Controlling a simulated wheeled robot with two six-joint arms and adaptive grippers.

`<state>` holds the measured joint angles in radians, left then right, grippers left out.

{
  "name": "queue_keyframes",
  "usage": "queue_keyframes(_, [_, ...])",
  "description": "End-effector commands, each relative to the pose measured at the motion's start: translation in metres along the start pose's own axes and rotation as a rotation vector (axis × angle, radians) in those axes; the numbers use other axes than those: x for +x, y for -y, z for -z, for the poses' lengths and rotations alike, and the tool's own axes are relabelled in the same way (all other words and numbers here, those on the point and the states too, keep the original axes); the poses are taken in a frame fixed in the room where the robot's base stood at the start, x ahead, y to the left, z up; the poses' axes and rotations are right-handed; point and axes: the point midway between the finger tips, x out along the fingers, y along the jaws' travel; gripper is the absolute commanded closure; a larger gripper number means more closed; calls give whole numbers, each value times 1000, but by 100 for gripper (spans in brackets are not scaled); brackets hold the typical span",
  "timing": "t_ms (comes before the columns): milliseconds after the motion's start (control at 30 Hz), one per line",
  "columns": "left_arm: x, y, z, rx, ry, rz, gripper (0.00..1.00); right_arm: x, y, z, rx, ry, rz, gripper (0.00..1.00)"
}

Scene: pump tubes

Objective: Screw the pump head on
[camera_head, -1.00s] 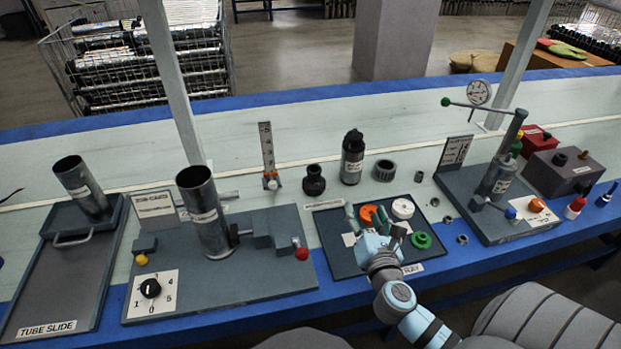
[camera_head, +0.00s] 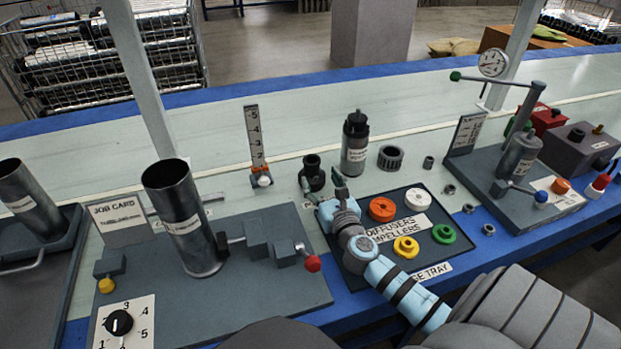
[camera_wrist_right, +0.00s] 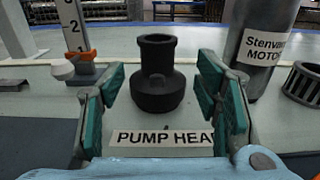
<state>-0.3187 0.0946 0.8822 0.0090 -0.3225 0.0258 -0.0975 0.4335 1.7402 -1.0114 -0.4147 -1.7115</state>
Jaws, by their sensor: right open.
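The pump head (camera_head: 312,170) is a small black fitting with a narrow neck and wider body, upright on the bench. In the right wrist view the pump head (camera_wrist_right: 157,75) stands behind a "PUMP HEAD" label. My right gripper (camera_head: 323,187) is open just in front of it. In its wrist view the green-padded fingers (camera_wrist_right: 162,88) frame the pump head left and right, with nothing between them; contact cannot be told. A steel tube (camera_head: 180,222) stands upright in the grey fixture to the left. My left gripper is not in view.
A dark motor (camera_head: 354,146) stands right of the pump head, with a ribbed ring (camera_head: 391,157) beyond. The tray (camera_head: 372,278) holds coloured discs under my right arm. A gauge strip (camera_head: 255,140) stands left. The grey fixture plate (camera_head: 235,285) carries a red-knobbed clamp (camera_head: 312,263).

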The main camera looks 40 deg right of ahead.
Motion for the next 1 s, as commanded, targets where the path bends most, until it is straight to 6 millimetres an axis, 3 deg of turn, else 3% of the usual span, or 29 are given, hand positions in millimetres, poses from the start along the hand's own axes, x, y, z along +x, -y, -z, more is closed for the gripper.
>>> queue_keyframes(400, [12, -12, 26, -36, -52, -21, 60, 65, -5, 3, 3, 1, -4, 43])
queue_keyframes(633, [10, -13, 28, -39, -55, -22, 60, 69, -5, 2, 1, -1, -5, 43])
queue_keyframes(1000, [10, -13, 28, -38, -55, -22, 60, 68, -5, 2, 1, -1, -4, 100])
